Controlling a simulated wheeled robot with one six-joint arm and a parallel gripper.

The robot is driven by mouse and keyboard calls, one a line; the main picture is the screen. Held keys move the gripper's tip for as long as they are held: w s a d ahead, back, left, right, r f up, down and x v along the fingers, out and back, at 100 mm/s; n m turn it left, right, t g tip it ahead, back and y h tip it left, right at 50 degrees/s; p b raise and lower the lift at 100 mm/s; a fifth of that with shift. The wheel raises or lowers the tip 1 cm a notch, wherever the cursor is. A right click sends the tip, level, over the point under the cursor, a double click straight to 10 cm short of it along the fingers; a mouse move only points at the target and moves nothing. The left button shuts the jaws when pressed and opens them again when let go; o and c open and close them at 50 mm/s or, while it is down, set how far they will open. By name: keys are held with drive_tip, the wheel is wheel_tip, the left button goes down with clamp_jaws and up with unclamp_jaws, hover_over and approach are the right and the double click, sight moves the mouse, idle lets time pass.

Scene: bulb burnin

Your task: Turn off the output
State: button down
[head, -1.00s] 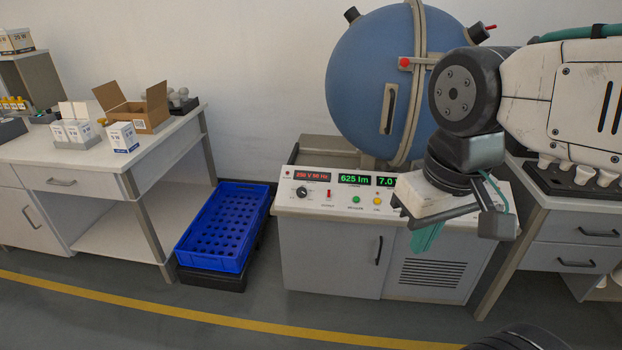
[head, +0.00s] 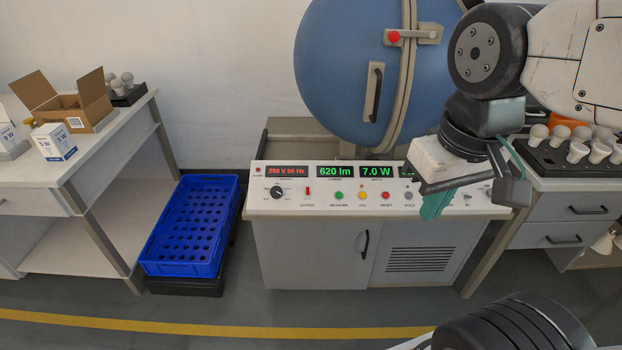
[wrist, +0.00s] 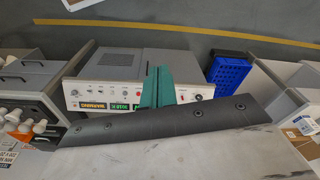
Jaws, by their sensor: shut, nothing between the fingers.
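The red output switch (head: 308,190) sits on the sloped front panel (head: 340,207) of the console, above the label OUTPUT, between a black knob (head: 278,191) and a green button. The red display (head: 287,171) above reads 250 V 50 Hz; the green ones (head: 334,171) read 620 lm and 7.0 W. My gripper (head: 434,207) hangs in front of the panel's right part, right of the switch, with its teal fingers shut and empty. The wrist view shows the teal fingers (wrist: 157,88) over the panel (wrist: 90,97), which appears upside down.
A big blue sphere (head: 340,75) stands behind the console. A blue crate (head: 190,225) is on the floor to the left, beside a table (head: 125,150) with boxes. A bulb rack (head: 560,160) stands on the right bench. The floor in front is clear.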

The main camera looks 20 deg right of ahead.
drive_tip(key=w+m, duration=0.1)
drive_tip(key=w, duration=1.4)
drive_tip(key=m+t+h, duration=0.1)
drive_tip(key=m+t, duration=0.1)
drive_tip(key=m, duration=0.1)
hover_over(308, 191)
drive_tip(key=s, duration=0.1)
wheel_tip(308, 191, down, 24)
drive_tip(key=shift+a+f, duration=0.15)
drive_tip(key=shift+a, duration=0.1)
drive_tip(key=shift+f, duration=0.1)
drive_tip(key=x, duration=1)
drive_tip(key=shift+s, duration=0.15)
drive_tip(key=shift+a, duration=0.15)
drive_tip(key=shift+s, duration=0.1)
